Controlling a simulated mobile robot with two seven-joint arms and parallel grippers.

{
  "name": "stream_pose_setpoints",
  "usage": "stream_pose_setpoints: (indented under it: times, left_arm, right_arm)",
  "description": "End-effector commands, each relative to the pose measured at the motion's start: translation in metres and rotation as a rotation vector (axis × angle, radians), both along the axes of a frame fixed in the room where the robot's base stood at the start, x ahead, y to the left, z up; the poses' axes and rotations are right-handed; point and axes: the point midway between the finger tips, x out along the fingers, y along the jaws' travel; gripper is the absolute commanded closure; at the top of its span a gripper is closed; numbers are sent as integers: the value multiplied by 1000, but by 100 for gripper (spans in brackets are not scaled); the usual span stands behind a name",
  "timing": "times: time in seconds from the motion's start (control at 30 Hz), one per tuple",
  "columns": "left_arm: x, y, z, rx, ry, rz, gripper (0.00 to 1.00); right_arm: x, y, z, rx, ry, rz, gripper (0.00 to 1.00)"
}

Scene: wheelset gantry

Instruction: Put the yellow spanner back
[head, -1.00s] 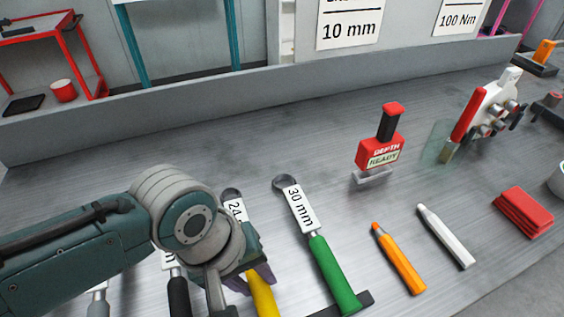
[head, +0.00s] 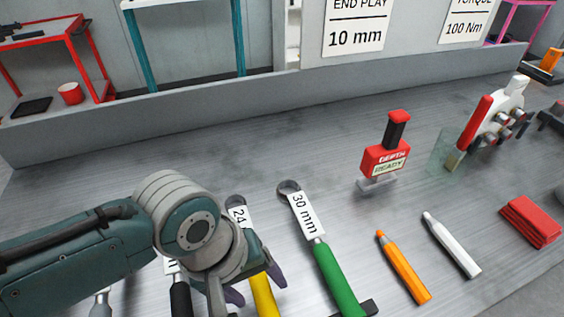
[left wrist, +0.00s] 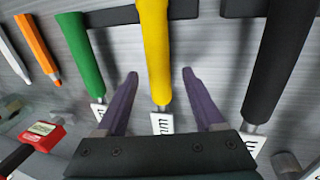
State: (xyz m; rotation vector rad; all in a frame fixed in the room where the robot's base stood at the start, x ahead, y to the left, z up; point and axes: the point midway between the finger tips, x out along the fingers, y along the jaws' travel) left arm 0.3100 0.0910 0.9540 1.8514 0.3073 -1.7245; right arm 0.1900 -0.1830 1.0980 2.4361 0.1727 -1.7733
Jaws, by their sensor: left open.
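The yellow spanner (head: 263,295) lies in the row of spanners on the metal bench, between the green and black ones. In the head view its label reads 24 and my left arm covers part of it. In the left wrist view the yellow handle (left wrist: 155,50) runs between the two fingers of my left gripper (left wrist: 160,85). Those fingers are apart, with a gap on each side of the handle. The left gripper also shows in the head view (head: 258,288), over the yellow spanner. The handle's far end reaches a dark rack bar (left wrist: 115,16). My right gripper is out of view.
The green 30 mm spanner (head: 335,278) and the black spanner (head: 181,298) lie close on either side. An orange marker (head: 403,267), a white marker (head: 452,246), a red depth gauge (head: 386,157) and a red cloth (head: 531,221) are to the right. The bench behind the spanners is clear.

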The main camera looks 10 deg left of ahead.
Motion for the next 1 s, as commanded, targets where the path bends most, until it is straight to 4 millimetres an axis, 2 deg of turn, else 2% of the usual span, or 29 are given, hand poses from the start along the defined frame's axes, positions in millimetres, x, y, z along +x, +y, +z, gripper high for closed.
stream_pose_setpoints:
  times: [0.1, 0.4, 0.63, 0.83, 1.0]
  left_arm:
    - [-2, 4, 22, -1, -4, 1, 30]
    - [-9, 16, 74, -1, -4, 0, 30]
    - [-17, 18, 92, -2, -14, -31, 30]
    - [-52, 16, 113, 38, -132, -292, 30]
    - [-83, 43, 141, 161, -229, -503, 30]
  right_arm:
    - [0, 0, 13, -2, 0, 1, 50]
    - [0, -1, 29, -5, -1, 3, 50]
    - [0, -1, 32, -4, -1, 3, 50]
    - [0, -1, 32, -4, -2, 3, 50]
    - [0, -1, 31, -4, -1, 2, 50]
